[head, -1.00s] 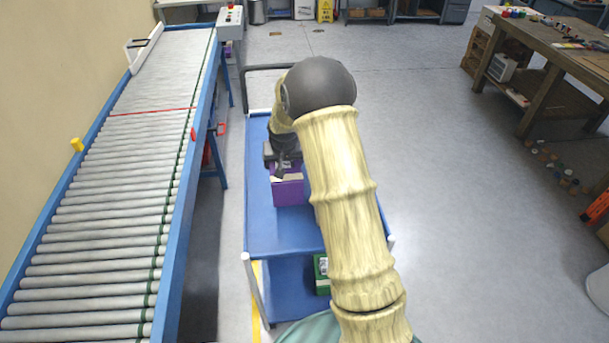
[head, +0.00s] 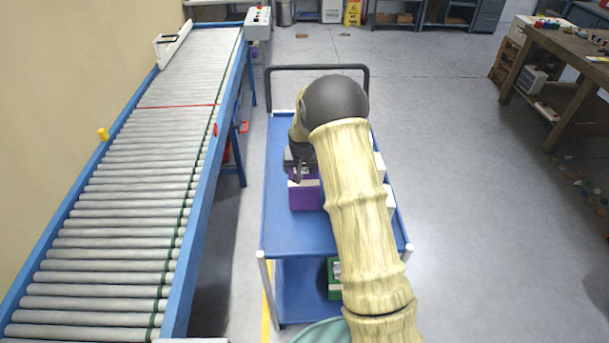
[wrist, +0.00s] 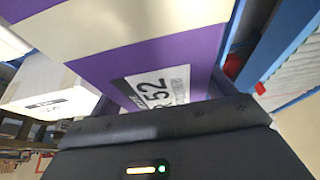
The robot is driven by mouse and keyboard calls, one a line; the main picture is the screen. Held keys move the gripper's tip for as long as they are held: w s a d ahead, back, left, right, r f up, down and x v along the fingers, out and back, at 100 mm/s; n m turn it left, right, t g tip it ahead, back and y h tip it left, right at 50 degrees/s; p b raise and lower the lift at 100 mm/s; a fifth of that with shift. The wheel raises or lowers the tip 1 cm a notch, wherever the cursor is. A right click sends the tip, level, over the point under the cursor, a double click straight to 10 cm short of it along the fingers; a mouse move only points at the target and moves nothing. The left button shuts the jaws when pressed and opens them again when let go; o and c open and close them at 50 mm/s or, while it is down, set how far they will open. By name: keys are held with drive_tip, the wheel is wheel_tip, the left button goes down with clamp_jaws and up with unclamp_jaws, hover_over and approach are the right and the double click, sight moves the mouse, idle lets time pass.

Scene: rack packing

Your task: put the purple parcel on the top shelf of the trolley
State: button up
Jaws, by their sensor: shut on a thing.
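The purple parcel (head: 305,198) is at my gripper (head: 300,170), over the left-middle part of the blue top shelf (head: 290,238) of the trolley. In the wrist view the purple parcel (wrist: 195,55) fills the upper middle, with a cream band and a white label reading 52. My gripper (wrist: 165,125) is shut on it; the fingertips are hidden. I cannot tell whether the parcel's underside touches the shelf. My arm hides part of the shelf and the parcel's right side.
White boxes (head: 390,203) stand at the right of the top shelf, partly behind my arm. A green box (head: 334,279) is on the lower shelf. A roller conveyor (head: 130,200) runs along the left. The front left of the top shelf is bare.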

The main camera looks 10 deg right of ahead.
drive_tip(key=shift+f, duration=0.1)
drive_tip(key=shift+f, duration=1.8)
drive_tip(key=shift+f, duration=0.15)
drive_tip(key=o, duration=1.4)
drive_tip(key=shift+p, duration=0.3)
drive_tip(key=b+v, duration=0.1)
drive_tip(key=v, duration=1.1)
